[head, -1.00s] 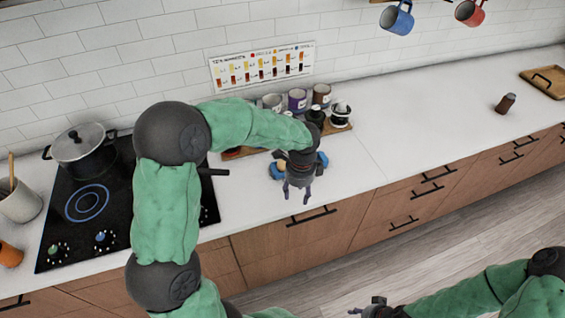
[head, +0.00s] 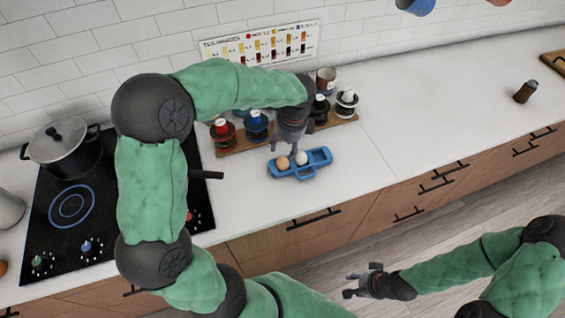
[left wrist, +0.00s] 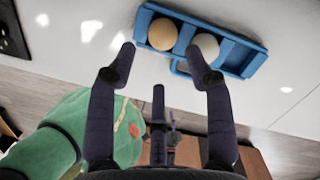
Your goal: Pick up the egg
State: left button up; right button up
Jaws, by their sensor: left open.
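A blue egg tray (head: 317,158) sits on the white counter and holds a brown egg (head: 282,162) on the left and a white egg (head: 301,158) beside it. In the left wrist view the tray (left wrist: 240,62), the brown egg (left wrist: 162,34) and the pale egg (left wrist: 205,46) lie just beyond my fingertips. My left gripper (head: 283,149) is open and empty, just behind the eggs in the head view; its fingers (left wrist: 160,62) are spread apart in the left wrist view. My right gripper (head: 349,286) is empty over the floor, in front of the cabinets.
A wooden rack (head: 238,146) with several coloured jars stands behind the tray, partly hidden by my left arm. A pot (head: 65,146) sits on the black cooktop (head: 75,205) at left. A brown bottle (head: 525,92) stands at right; the counter between is clear.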

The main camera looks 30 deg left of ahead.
aim_at(283, 158)
pick_arm(q)
jog(key=shift+w+a+f, duration=0.1)
jog(key=shift+a+f, duration=0.05)
jog(key=shift+f, duration=0.4)
jog(key=shift+w+a+f, duration=0.1)
jog(key=shift+f, duration=0.4)
jog(key=shift+s+f+b, duration=0.15)
jog(key=shift+f+b, duration=0.2)
jog(key=shift+f, duration=0.2)
notch_tip(283, 158, down, 4)
jog(key=shift+a+b, duration=0.15)
jog(key=shift+b, duration=0.5)
jog(key=c, duration=0.4)
